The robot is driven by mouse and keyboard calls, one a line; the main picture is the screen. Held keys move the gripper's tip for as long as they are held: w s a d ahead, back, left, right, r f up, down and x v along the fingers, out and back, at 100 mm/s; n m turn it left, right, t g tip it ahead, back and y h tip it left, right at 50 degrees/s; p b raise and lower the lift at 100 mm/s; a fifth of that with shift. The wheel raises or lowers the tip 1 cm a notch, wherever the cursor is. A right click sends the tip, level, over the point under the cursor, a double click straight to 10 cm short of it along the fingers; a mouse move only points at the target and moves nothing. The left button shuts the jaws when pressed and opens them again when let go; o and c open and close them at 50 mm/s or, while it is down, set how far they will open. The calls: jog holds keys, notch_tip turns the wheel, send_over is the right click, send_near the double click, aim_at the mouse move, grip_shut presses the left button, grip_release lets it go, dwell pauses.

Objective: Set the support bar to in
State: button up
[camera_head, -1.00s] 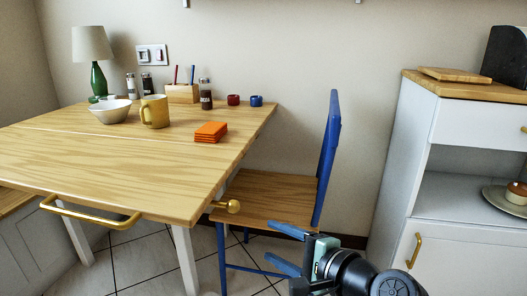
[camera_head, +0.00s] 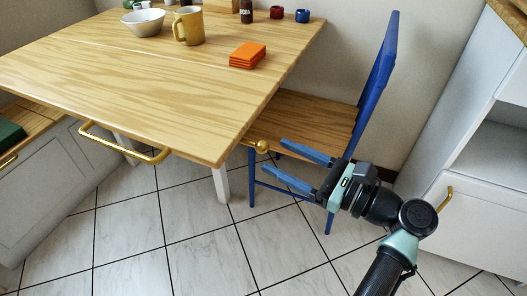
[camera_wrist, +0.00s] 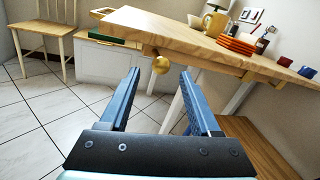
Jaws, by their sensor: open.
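The support bar (camera_head: 248,142) is a light wooden bar under the near right part of the table top, ending in a round brass knob (camera_head: 262,146). The bar's end and knob show beyond the table edge; the rest is hidden under the top. In the wrist view the knob (camera_wrist: 160,65) lies ahead, between the lines of the two fingers and just beyond their tips. My gripper (camera_head: 275,157) is open and empty, with blue fingers pointing left at the knob. I see no clear contact with it.
The wooden table (camera_head: 150,75) holds a mug (camera_head: 188,27), a bowl (camera_head: 144,22) and an orange stack (camera_head: 248,55). A brass rail (camera_head: 125,145) runs along its front. A blue chair (camera_head: 375,75) stands close behind my gripper. The tiled floor in front is clear.

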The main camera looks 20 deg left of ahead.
aim_at(263, 145)
jog(key=b+x, duration=0.1)
jog(key=x, duration=0.4)
grip_shut()
dwell(0.3)
dwell(1.0)
